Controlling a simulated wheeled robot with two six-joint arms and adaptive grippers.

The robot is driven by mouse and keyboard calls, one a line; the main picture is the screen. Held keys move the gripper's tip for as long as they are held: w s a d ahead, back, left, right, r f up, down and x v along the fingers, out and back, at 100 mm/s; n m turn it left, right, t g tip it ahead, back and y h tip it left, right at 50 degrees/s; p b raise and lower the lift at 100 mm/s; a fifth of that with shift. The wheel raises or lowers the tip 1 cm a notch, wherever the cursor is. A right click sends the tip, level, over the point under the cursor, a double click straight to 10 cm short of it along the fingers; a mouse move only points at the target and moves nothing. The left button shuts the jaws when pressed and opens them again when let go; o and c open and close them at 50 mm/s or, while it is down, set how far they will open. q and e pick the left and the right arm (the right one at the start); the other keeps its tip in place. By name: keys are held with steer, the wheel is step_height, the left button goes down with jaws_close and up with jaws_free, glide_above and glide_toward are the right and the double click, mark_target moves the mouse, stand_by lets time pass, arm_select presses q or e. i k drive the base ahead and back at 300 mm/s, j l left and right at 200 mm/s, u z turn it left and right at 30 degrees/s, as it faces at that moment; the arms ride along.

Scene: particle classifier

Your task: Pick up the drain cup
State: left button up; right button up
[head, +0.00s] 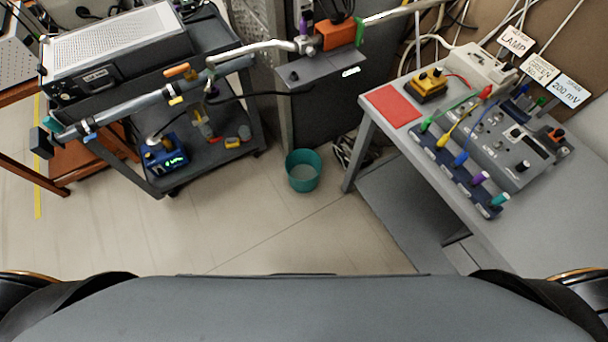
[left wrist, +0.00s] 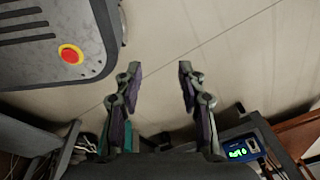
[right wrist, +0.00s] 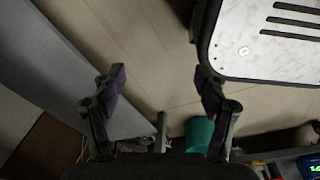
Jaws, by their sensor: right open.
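The drain cup appears to be the open teal cup (head: 304,172) standing upright on the floor in the head view, between the cart and the grey table. Part of a teal cup also shows in the right wrist view (right wrist: 197,130), low and partly hidden by a finger. My right gripper (right wrist: 158,80) is open with nothing between its fingers, and stands apart from the cup. My left gripper (left wrist: 160,72) is open and empty over bare floor; a bit of teal (left wrist: 135,140) shows beside its left finger. Neither gripper shows in the head view.
A grey table (head: 560,225) with a red pad (head: 390,105) and wired instruments stands at the right. A dark cart (head: 215,150) with a blue box (head: 165,155) stands at the left. A pipe (head: 150,100) crosses above the cart. The floor in front of the cup is clear.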

mark_target(244, 132)
steer(key=i+j+z, duration=0.1)
steer(key=i+j, duration=0.3)
steer(key=i, duration=0.25)
steer(key=i+j+z, duration=0.15)
steer(key=i+j, duration=0.3)
steer(key=i, duration=0.2)
